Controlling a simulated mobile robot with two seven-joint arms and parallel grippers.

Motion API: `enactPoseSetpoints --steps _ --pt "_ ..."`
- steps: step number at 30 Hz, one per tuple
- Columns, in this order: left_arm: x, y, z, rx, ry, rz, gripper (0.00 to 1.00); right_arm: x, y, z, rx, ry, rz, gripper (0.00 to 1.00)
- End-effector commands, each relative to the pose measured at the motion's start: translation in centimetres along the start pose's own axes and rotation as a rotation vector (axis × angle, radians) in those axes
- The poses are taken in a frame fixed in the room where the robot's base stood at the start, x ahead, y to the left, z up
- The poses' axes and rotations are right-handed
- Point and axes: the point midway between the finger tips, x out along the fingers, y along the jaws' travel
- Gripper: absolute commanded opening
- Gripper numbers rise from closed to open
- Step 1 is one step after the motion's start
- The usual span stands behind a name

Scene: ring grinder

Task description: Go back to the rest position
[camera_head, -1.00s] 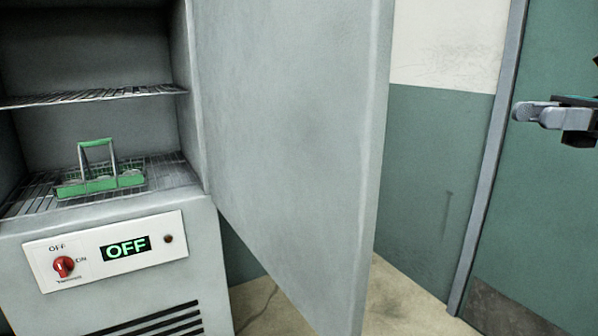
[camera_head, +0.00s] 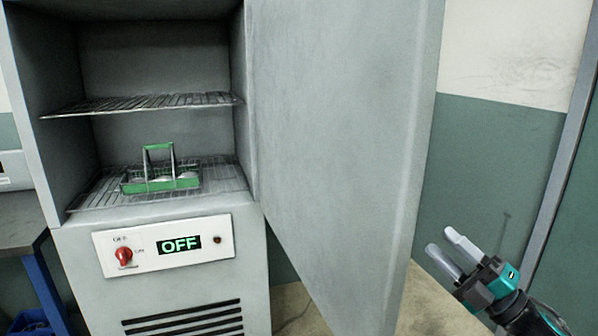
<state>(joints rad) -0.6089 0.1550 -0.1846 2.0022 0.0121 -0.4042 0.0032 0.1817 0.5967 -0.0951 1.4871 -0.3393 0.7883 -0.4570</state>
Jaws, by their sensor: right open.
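My right gripper (camera_head: 456,250) is at the lower right, to the right of the open cabinet door. Its two pale fingers are apart with nothing between them, and it touches nothing that I can see. The grey cabinet (camera_head: 165,297) stands at the left with its door (camera_head: 340,150) swung open to the right. A green carrier (camera_head: 160,181) with an upright handle rests on the lower wire shelf inside. My left gripper does not show.
The control panel (camera_head: 164,246) has a red knob and a display reading OFF. The upper wire shelf (camera_head: 140,104) is empty. A table with a blue leg (camera_head: 45,283) stands left of the cabinet. A green and white wall (camera_head: 490,160) is behind the door.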

Motion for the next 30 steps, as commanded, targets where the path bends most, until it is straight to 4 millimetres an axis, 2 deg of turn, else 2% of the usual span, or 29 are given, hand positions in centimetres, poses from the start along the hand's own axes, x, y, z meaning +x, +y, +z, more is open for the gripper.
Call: enactPoseSetpoints --steps 1,5,6,9,12,15,19,23,30 --pt "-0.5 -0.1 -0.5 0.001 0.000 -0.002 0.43 -1.0 -2.4 -1.4 0.138 -0.093 -0.032 0.41" --pt "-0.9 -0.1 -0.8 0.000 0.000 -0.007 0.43 -4.5 -8.3 -4.9 0.483 -0.363 -0.124 0.41" --pt "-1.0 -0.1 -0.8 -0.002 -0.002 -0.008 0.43 -5.9 -10.0 -6.3 0.589 -0.449 -0.154 0.41" --pt "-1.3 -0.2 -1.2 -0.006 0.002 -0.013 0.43 -9.9 -13.7 -10.3 0.847 -0.675 -0.230 0.41" --pt "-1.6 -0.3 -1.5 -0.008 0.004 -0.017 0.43 -13.8 -16.3 -14.8 1.073 -0.888 -0.300 0.41" --pt "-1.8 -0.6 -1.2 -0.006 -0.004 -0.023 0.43 -17.0 -17.7 -18.8 1.241 -1.062 -0.356 0.41" --pt "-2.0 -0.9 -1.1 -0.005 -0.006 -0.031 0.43 -19.4 -18.4 -22.1 1.365 -1.201 -0.400 0.41" --pt "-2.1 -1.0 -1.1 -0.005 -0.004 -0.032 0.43 -20.2 -18.6 -23.2 1.406 -1.249 -0.415 0.41" --pt "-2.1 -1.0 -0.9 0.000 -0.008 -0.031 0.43 -20.3 -18.7 -23.2 1.405 -1.250 -0.417 0.41"
